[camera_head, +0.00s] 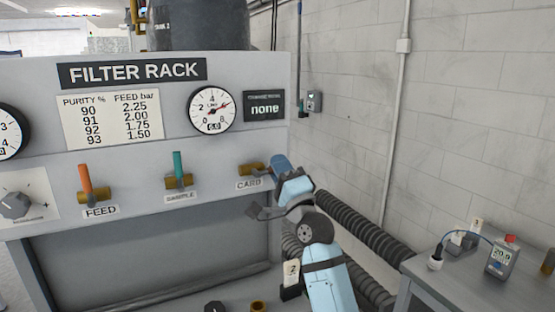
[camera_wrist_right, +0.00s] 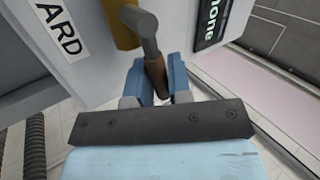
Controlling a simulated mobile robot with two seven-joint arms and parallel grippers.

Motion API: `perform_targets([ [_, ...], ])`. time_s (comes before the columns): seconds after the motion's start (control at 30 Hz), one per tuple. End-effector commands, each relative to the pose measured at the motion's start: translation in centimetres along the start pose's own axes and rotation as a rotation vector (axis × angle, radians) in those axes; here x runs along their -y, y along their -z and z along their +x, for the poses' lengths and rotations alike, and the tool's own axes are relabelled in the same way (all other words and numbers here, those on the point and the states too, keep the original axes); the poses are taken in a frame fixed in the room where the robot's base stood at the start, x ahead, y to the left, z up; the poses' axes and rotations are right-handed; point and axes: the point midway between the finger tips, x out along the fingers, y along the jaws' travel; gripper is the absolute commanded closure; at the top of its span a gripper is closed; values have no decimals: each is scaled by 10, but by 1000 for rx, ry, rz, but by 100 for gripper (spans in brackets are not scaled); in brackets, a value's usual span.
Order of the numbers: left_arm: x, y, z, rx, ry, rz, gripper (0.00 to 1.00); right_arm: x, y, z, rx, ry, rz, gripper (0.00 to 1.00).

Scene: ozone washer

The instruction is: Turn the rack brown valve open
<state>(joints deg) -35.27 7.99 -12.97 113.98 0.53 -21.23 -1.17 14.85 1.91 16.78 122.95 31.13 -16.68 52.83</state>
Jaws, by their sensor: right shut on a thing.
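The brown valve's brass body (camera_head: 249,169) sticks out of the filter rack panel, above a label that seems to read CARD. In the right wrist view its grey stem (camera_wrist_right: 149,47) and brown handle (camera_wrist_right: 156,78) lead from the brass fitting down between my blue fingers. My right gripper (camera_head: 279,166) is at the right side of this valve and is shut on the handle; it also shows in the right wrist view (camera_wrist_right: 158,84). In the head view the gripper hides most of the handle, so its exact angle is unclear. My left gripper is out of view.
The orange FEED valve handle (camera_head: 85,179) and teal SAMPLE valve handle (camera_head: 178,164) stand upright to the left. Above are a round gauge (camera_head: 212,109) and a display reading "none" (camera_head: 264,106). Black corrugated hoses (camera_head: 362,235) and a grey side table (camera_head: 440,272) are at right.

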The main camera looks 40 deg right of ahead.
Motion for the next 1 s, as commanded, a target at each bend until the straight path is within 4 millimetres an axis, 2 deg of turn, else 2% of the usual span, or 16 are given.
perform_targets([
  [0.3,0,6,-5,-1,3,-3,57,-5,0,-3,-73,1,109,100],
  [0.87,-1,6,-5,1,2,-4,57,-6,0,-4,-88,2,133,100],
  [0.9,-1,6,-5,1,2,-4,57,-6,0,-4,-88,2,133,76],
  [1.0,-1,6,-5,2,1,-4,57,-6,-1,-4,-88,2,133,56],
])
